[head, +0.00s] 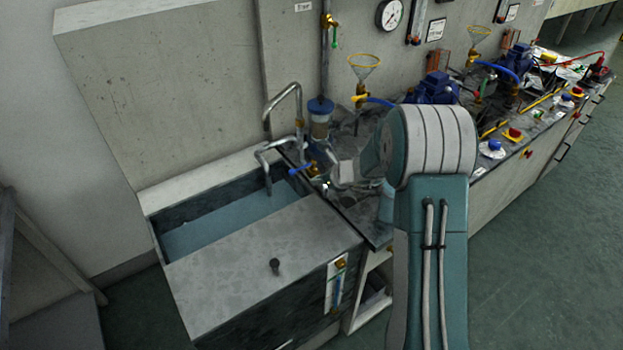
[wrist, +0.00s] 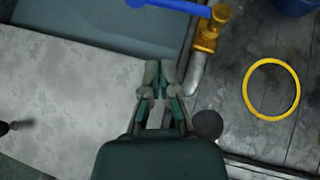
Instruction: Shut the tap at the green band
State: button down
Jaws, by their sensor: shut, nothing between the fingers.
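A brass tap with a blue lever (head: 301,169) is beside the sink's right edge; it also shows at the top of the wrist view, with its brass body (wrist: 211,28) on a grey pipe. My gripper (wrist: 160,66) is shut and empty, below and left of this tap in the wrist view and apart from it. Another brass tap (head: 330,20) with a green handle is on a wall pipe in the head view. I cannot make out a green band on either tap. My arm hides part of the bench.
A sink basin (head: 225,222) and a pale slab (head: 262,258) lie left of my arm. A yellow ring (wrist: 247,90) lies on the dark bench in the wrist view. Funnels, blue pumps (head: 437,87) and a gauge (head: 390,14) crowd the bench and wall behind.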

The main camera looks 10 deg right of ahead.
jog(key=s+d+r, duration=0.2)
jog(key=s+r, duration=0.4)
jog(key=s, duration=0.1)
jog(key=shift+s+d, duration=0.35)
jog(key=shift+d, duration=0.05)
jog(key=s+a+r+n+g+h, duration=0.1)
jog(key=s+a+r+n, duration=0.2)
jog(key=s+r+n, duration=0.35)
jog(key=s+a+r+n+g, duration=0.2)
jog(key=s+a+r+n, duration=0.25)
jog(key=s+n, duration=0.25)
jog(key=s+d+r+n+h, duration=0.2)
jog(key=s+n, duration=0.5)
jog(key=s, duration=0.1)
jog(key=s+d+r+n+t+h, duration=0.1)
jog(key=s+d+r+n+h, duration=0.1)
jog(key=s+n, duration=0.5)
jog(key=shift+s+r+h, duration=0.35)
jog(key=shift+s+h, duration=0.45)
jog(key=shift+s, duration=0.2)
